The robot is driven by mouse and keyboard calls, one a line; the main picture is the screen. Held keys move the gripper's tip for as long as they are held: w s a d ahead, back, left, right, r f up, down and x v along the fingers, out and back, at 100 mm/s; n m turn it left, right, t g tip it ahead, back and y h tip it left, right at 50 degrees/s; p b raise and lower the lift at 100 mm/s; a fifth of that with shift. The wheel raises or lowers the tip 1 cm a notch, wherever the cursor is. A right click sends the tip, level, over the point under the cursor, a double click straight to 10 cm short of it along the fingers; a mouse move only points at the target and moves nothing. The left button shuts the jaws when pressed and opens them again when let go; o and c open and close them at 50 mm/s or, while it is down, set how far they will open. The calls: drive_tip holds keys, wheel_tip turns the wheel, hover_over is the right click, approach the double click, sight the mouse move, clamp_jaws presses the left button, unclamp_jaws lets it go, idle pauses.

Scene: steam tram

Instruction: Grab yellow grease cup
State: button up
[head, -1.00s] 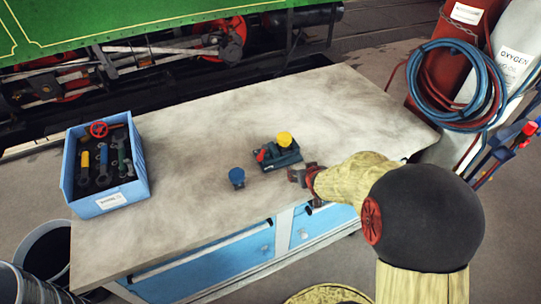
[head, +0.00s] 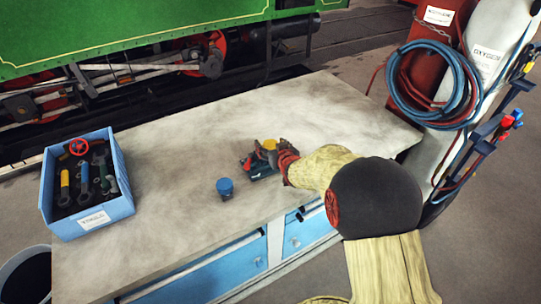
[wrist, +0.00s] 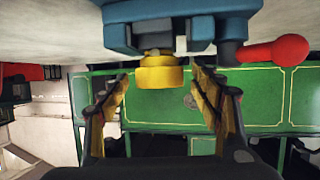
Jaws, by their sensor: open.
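The yellow grease cup (head: 268,145) stands on a dark teal fixture (head: 258,170) on the workbench; my gripper hides part of it in the head view. In the wrist view, which is upside down, the yellow cup (wrist: 161,73) hangs from the blue-teal fixture (wrist: 175,22). My gripper (head: 280,157) is beside the cup. In the wrist view my gripper (wrist: 160,80) is open, with one finger on each side of the cup and gaps on both sides.
A red-knobbed lever (wrist: 285,50) sticks out from the fixture, close to one finger. A blue cup (head: 225,187) stands left of the fixture. A blue bin of tools (head: 100,220) stands at the bench's left end. The workbench (head: 330,110) is clear behind.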

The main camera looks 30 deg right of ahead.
drive_tip(key=shift+w, duration=0.3)
drive_tip(key=shift+c, duration=0.9)
drive_tip(key=c, duration=1.4)
